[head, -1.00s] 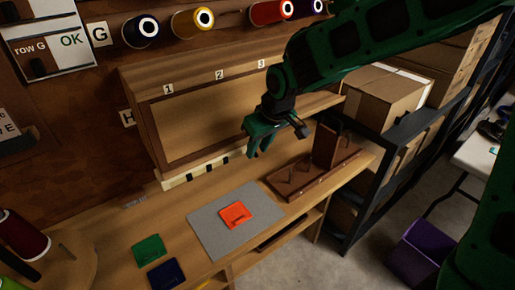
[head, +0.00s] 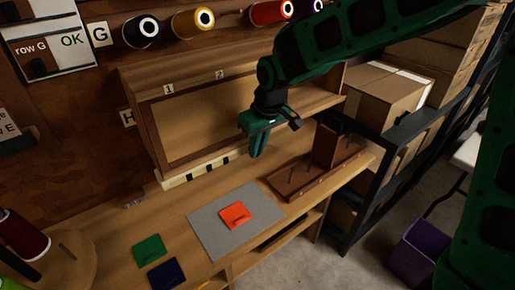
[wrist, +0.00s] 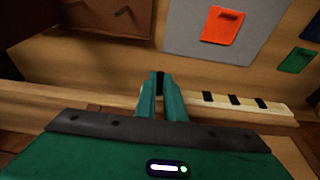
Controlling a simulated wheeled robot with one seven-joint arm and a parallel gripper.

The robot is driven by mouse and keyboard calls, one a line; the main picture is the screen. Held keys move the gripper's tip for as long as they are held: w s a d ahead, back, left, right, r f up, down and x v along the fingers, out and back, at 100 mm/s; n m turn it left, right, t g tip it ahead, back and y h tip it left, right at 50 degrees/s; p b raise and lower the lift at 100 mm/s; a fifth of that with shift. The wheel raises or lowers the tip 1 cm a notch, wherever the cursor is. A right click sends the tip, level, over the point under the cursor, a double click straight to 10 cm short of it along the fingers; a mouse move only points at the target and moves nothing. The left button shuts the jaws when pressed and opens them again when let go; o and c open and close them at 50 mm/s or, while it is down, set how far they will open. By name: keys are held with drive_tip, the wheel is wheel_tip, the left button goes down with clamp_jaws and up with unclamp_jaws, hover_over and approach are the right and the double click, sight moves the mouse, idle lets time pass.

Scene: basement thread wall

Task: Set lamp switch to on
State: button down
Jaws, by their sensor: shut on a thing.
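In the head view my gripper (head: 257,155) hangs over the back of the bench, close to the right end of a pale strip (head: 174,182) with dark marks. The strip runs along the foot of the wooden cabinet. In the wrist view my green fingers (wrist: 160,85) are close together with a small dark thing (wrist: 160,81) between their tips. The pale strip (wrist: 285,108) with dark blocks passes beside and behind the fingers. I cannot tell whether the dark thing is the lamp switch. No lamp is clearly seen.
An orange card (head: 235,216) lies on a grey mat (head: 205,236). Green (head: 149,250) and navy (head: 167,273) cards lie nearby. A brown pegged rack (head: 300,185) stands right of the gripper. The cabinet (head: 205,115) is behind, with boxes (head: 388,97) shelved at right.

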drive_tip(key=shift+w+r+g+h, duration=0.2)
drive_tip(key=shift+w+g+h, duration=0.05)
drive_tip(key=shift+g+h, duration=0.3)
drive_tip(key=c, duration=1.8)
unclamp_jaws()
drive_tip(key=shift+d, duration=0.1)
drive_tip(key=shift+c, duration=0.2)
drive_tip(key=shift+r, duration=0.15)
drive_tip(key=shift+s+r, duration=0.1)
drive_tip(key=shift+r, duration=0.2)
wheel_tip(320, 180, up, 10)
drive_tip(key=s, duration=0.1)
drive_tip(key=shift+d, duration=0.35)
drive_tip(key=shift+f, duration=0.15)
